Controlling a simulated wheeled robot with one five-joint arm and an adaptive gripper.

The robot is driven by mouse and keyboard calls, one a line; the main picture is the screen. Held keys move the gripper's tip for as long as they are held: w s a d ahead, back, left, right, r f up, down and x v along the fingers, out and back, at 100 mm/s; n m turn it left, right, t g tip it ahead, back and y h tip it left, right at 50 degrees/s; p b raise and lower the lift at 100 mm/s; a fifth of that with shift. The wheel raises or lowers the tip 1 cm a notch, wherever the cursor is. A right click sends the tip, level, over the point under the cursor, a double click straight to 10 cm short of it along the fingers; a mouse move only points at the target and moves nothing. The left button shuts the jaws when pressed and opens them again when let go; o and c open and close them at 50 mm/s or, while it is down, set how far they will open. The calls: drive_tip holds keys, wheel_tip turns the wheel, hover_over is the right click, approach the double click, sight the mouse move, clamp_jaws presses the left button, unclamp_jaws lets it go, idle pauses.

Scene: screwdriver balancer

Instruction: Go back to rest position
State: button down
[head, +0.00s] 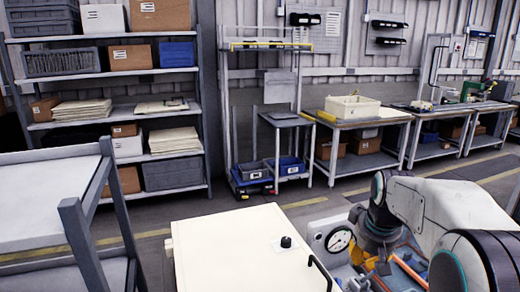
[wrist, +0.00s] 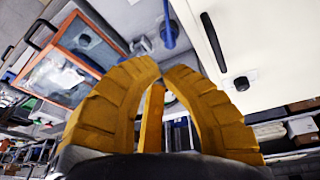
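My arm comes in from the right of the head view, bent, with its wrist low over the equipment at the bottom right. My gripper (wrist: 161,70) shows in the wrist view as two ribbed orange-yellow fingers. Their tips come together with nothing visible between them. In the head view only a bit of orange finger (head: 374,263) shows beneath the wrist; the rest is hidden by my arm. A blue rod-like part (wrist: 168,28) stands beyond the fingertips in the wrist view, apart from them as far as I can tell.
A white cabinet (head: 225,248) with a black knob and handle stands close in front, beside a round gauge (head: 338,240). An orange-framed clear box (wrist: 85,45) is near the gripper. Shelving (head: 122,112) stands left, workbenches (head: 365,122) behind. Floor shows between them.

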drive_tip(key=s+a+f+m+g, duration=0.1)
drive_tip(key=s+f+g, duration=0.1)
drive_tip(key=s+f, duration=0.35)
drive_tip(key=s+a+r+t, duration=0.1)
drive_tip(key=s+a+r, duration=0.1)
drive_tip(key=s, duration=0.7)
drive_tip(key=s+a+r+t, duration=0.1)
drive_tip(key=s+a+r, duration=0.1)
drive_tip(key=s+a, duration=0.3)
drive_tip(key=s, duration=0.4)
drive_tip(key=shift+s+n+t+y, duration=0.3)
drive_tip(key=shift+s+t, duration=0.1)
idle(0.3)
